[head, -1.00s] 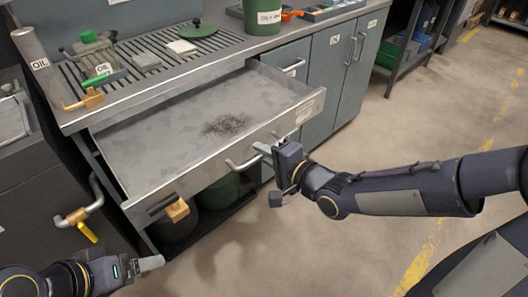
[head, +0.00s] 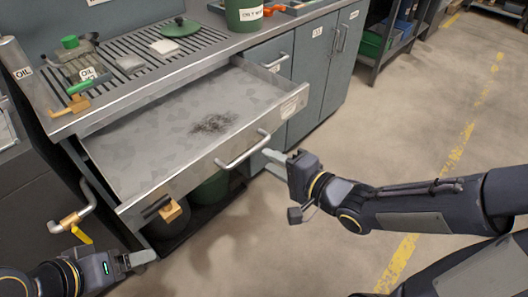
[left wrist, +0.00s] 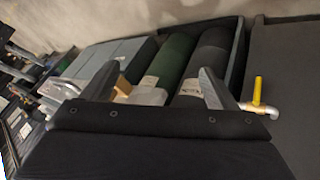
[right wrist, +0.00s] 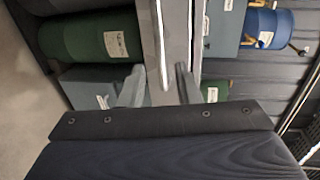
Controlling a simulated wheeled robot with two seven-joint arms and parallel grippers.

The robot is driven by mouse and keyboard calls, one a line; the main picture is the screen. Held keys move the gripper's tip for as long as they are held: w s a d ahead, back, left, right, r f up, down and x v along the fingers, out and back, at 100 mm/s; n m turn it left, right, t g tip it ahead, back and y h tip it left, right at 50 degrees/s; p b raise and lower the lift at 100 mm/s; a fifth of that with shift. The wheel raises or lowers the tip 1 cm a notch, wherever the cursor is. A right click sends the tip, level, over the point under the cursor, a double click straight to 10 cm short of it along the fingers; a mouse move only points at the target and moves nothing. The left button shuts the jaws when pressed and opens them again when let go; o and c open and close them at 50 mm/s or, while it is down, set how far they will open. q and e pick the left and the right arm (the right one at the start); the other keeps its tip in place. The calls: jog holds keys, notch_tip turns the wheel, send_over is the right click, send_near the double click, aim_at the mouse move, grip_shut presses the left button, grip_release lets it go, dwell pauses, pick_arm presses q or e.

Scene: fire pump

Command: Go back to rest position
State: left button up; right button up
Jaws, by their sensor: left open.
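My right gripper (head: 275,162) is in front of the open drawer (head: 160,150), just right of and apart from the drawer's metal handle (head: 243,150). Its fingers stand apart and hold nothing in the right wrist view (right wrist: 160,82); the drawer front shows beyond them. My left gripper (head: 140,258) is low at the bottom left, in front of the cabinet. Its fingers are spread and empty in the left wrist view (left wrist: 160,88). The drawer holds only a dark smudge (head: 214,123).
The workbench has a slatted top (head: 130,60) with a green lid (head: 180,27) and a green container (head: 243,14). A yellow-handled valve pipe (head: 72,218) is near the left gripper. The floor (head: 430,120) at right is clear. Shelves (head: 385,35) stand behind.

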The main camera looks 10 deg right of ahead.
jog(key=shift+s+d, duration=0.1)
dwell(0.4)
jog(key=s+d+f+n+g+h, duration=0.1)
jog(key=s+d+n+g+h, duration=0.15)
jog(key=d+h, duration=0.6)
jog(key=s+d+n+g+y, duration=0.2)
jog(key=s+n+g+y, duration=0.3)
jog(key=s, duration=0.9)
notch_tip(320, 180, up, 20)
jog(key=n+h+p, duration=0.1)
jog(key=h+p, duration=0.1)
jog(key=p, duration=1.8)
jog(key=shift+a+n+p, duration=0.25)
jog(key=shift+n+p, duration=0.05)
jog(key=shift+n, duration=0.05)
